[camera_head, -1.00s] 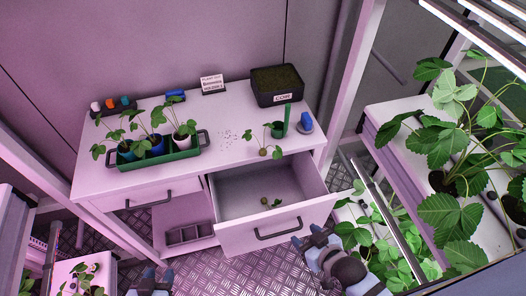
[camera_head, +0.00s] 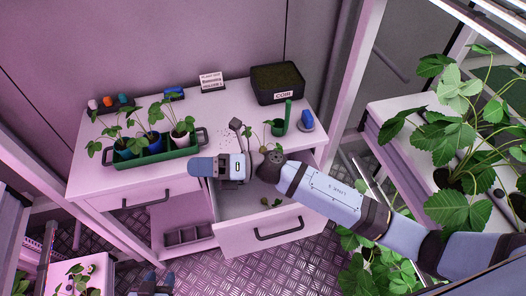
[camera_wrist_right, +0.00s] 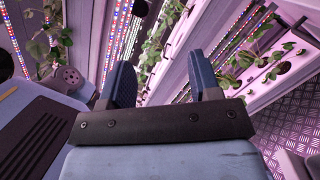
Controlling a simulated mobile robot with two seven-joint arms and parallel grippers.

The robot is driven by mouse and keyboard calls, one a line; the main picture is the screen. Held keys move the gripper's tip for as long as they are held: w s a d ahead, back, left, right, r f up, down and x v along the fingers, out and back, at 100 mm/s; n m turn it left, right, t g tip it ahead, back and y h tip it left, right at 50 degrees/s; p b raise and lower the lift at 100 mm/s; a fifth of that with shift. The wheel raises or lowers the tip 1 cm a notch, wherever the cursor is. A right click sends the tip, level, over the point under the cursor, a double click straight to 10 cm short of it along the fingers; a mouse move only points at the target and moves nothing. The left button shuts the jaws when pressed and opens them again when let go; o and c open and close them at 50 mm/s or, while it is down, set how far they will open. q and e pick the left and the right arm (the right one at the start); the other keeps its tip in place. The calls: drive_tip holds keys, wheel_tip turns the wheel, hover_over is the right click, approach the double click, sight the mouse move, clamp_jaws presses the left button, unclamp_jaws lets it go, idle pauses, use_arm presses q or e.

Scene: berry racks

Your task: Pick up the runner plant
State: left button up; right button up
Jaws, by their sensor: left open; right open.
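One seedling (camera_head: 276,130) is on the white tabletop beside the green cup. My left gripper (camera_head: 158,277) is low at the bottom edge, open, away from the table.
A green tray (camera_head: 160,160) with several potted plants stands on the table's left. A black coir box (camera_head: 277,84) and a blue object (camera_head: 307,121) are at the right. My right forearm crosses the drawer's right side. A plant rack (camera_head: 405,115) stands at far right.

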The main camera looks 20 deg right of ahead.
wheel_tip(320, 180, down, 2)
drive_tip(key=n+g+h, duration=0.5)
drive_tip(key=n+g, duration=0.1)
drive_tip(key=n, duration=0.4)
drive_tip(key=n+t+h, duration=0.4)
drive_tip(key=n+h, duration=0.5)
drive_tip(key=h, duration=0.6)
hover_over(263, 147)
wheel_tip(263, 147, down, 10)
drive_tip(key=shift+w+d+r+b, duration=0.1)
drive_tip(key=shift+w+r+b, duration=0.1)
drive_tip(key=shift+b, duration=0.15)
drive_tip(key=f, duration=0.1)
drive_tip(key=f+p, duration=0.1)
drive_tip(key=f, duration=0.2)
drive_tip(key=shift+s+f+p, duration=0.3)
drive_tip(key=shift+f+p, duration=0.1)
drive_tip(key=shift+f, duration=0.4)
drive_tip(key=shift+c, duration=0.2)
